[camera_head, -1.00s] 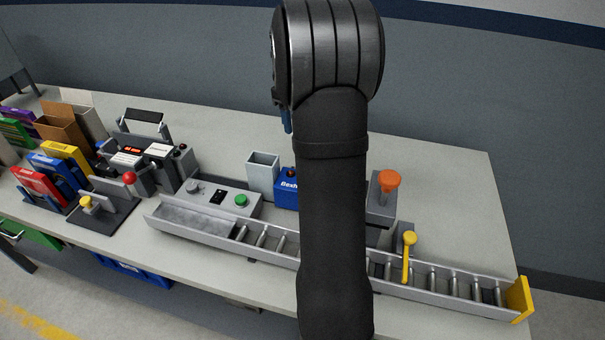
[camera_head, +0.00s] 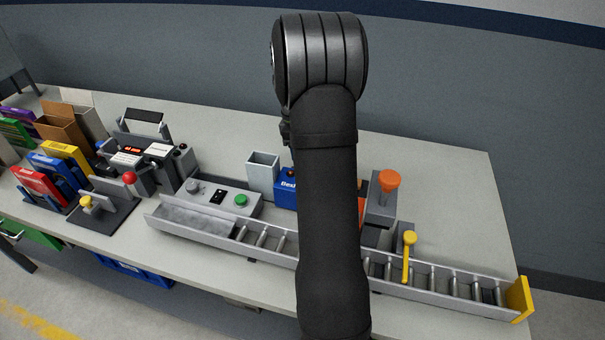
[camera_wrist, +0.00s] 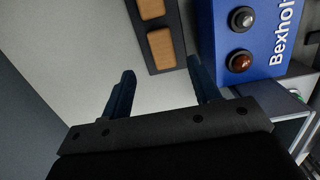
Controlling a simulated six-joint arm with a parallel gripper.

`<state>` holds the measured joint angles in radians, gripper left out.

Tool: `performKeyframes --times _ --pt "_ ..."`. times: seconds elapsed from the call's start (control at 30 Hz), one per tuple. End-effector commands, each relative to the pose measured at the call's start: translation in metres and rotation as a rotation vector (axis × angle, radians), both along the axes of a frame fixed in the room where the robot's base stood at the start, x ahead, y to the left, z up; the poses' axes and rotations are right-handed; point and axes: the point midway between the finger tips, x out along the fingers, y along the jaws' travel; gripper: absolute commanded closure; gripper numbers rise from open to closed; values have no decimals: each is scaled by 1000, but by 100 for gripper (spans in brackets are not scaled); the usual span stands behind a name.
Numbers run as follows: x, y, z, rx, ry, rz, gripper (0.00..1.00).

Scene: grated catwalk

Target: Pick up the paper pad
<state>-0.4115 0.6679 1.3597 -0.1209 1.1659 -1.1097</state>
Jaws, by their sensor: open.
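My gripper (camera_wrist: 161,78) shows in the wrist view with its two dark blue fingers apart and nothing between them. Beyond the fingertips, a dark strip (camera_wrist: 153,31) lies on the pale tabletop and bears two tan-brown rectangular pieces (camera_wrist: 161,48). I cannot tell whether either is the paper pad, and no other thing is clearly a paper pad. The strip is cut off by the top of the picture. In the head view my arm hides my gripper and the bench behind it.
A roller conveyor (camera_head: 430,286) runs along the front. An orange knob (camera_head: 389,179) stands right of my arm. The back right tabletop (camera_head: 450,180) is clear.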

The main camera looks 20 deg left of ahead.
Motion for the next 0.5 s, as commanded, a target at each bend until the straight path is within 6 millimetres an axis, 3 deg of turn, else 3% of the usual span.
performKeyframes --times 0.23,0.5 --pt "-1 -2 -18 -1 2 -1 44" --pt "-4 -6 -56 0 1 -2 44"
